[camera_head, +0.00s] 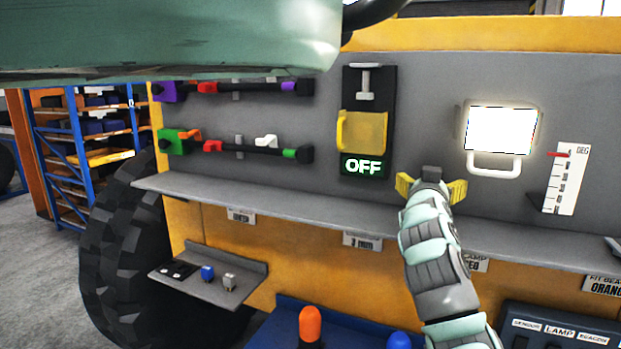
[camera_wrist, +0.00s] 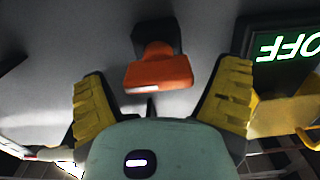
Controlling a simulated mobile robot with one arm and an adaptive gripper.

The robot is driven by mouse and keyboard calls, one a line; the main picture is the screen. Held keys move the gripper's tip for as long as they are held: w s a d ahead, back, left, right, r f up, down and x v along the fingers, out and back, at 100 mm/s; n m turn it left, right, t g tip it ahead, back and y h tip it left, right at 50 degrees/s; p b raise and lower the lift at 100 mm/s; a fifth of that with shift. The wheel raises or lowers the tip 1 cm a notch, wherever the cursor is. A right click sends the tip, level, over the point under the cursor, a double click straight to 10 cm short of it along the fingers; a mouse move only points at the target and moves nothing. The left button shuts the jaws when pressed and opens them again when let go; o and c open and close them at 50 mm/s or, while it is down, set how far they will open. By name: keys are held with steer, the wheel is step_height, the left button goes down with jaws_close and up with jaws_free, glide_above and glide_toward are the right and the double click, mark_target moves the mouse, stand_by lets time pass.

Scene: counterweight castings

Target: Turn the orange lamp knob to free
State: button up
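An orange knob (camera_wrist: 158,72) on a dark mount sticks out from the grey panel in the wrist view. It sits between the two yellow fingers of my open gripper (camera_wrist: 165,85), with a visible gap on each side. In the head view my gripper (camera_head: 432,184) is at the panel just above the shelf, and it hides the knob. I cannot read any mark for the knob's setting. A lamp (camera_head: 500,129) with a white handle glows bright white on the panel to the right of my gripper.
A yellow cover (camera_head: 362,132) with a green OFF sign (camera_head: 363,167) is left of my gripper. The narrow grey shelf (camera_head: 320,210) runs below it. A white scale (camera_head: 566,178) is at right. An orange-topped post (camera_head: 310,324) stands in front. Handled rods are at left.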

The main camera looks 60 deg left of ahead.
steer(key=c, duration=1.1)
steer(key=shift+f+b, duration=0.1)
steer(key=shift+b, duration=0.25)
steer(key=shift+f+n+b, duration=0.1)
steer(key=shift+n+b, duration=0.5)
steer(key=shift+n, duration=0.1)
steer(key=shift+s+a+n+b, duration=0.1)
steer(key=shift+a+n+b, duration=0.05)
steer(key=shift+n+b, duration=1.05)
steer(key=n+b, duration=0.2)
steer(key=n, duration=0.2)
steer(key=shift+a+n, duration=0.1)
steer(key=shift+n, duration=0.2)
steer(key=n, duration=0.4)
steer(key=shift+s+b, duration=0.1)
steer(key=shift+b, duration=0.2)
steer(key=n+p, duration=0.1)
steer(key=n, duration=0.3)
steer(key=shift+f+n, duration=0.1)
steer(key=shift+n, duration=0.3)
